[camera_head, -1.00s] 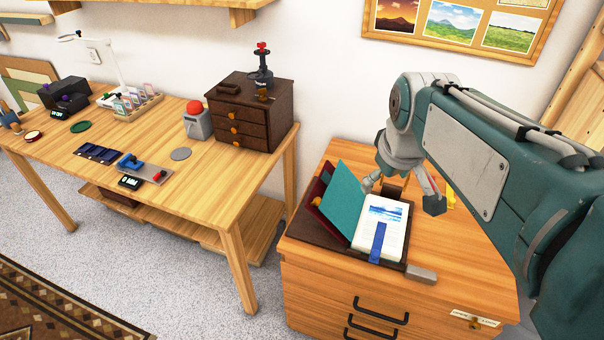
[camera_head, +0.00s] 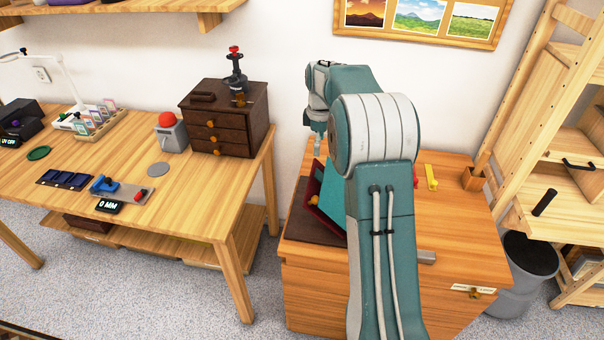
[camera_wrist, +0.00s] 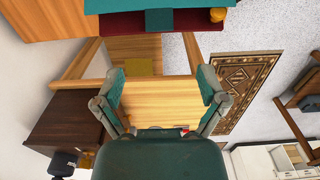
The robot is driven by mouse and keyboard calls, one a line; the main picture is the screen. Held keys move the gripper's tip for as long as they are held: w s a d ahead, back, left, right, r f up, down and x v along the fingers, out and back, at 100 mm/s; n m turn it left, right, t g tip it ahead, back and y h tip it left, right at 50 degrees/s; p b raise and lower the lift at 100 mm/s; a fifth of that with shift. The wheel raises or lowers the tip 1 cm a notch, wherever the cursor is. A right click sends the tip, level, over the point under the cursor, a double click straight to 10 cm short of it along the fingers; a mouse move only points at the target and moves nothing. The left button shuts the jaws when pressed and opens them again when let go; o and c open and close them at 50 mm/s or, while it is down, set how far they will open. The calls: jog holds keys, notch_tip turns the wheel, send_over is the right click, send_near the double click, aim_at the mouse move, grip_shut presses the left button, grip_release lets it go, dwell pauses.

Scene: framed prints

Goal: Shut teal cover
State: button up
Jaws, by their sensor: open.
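The teal cover (camera_head: 333,192) stands raised and tilted on the low cabinet, with a maroon outer side (camera_head: 316,207) and a yellow knob (camera_head: 313,200). My arm hides much of it and the pages beside it in the head view. In the wrist view, the maroon side (camera_wrist: 115,23) with its knob (camera_wrist: 217,15) and a teal strip (camera_wrist: 110,6) shows along the top edge. My gripper (camera_wrist: 160,78) is open and empty, its two fingers apart. In the head view my gripper (camera_head: 317,146) is partly visible above and behind the cover; touching cannot be told.
A dark tray (camera_head: 305,230) lies under the cover on the cabinet (camera_head: 460,215). A yellow item (camera_head: 431,178) lies right of my arm. The worktable (camera_head: 200,195) with a dark drawer chest (camera_head: 225,120) stands left. A bin (camera_head: 525,265) stands on the right.

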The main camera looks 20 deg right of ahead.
aim_at(318, 174)
notch_tip(318, 174, down, 10)
jog(key=shift+r, duration=0.1)
jog(key=shift+f, duration=0.35)
jog(key=shift+d+f, duration=0.15)
jog(key=shift+d, duration=0.2)
jog(key=shift+a, duration=0.2)
grip_shut()
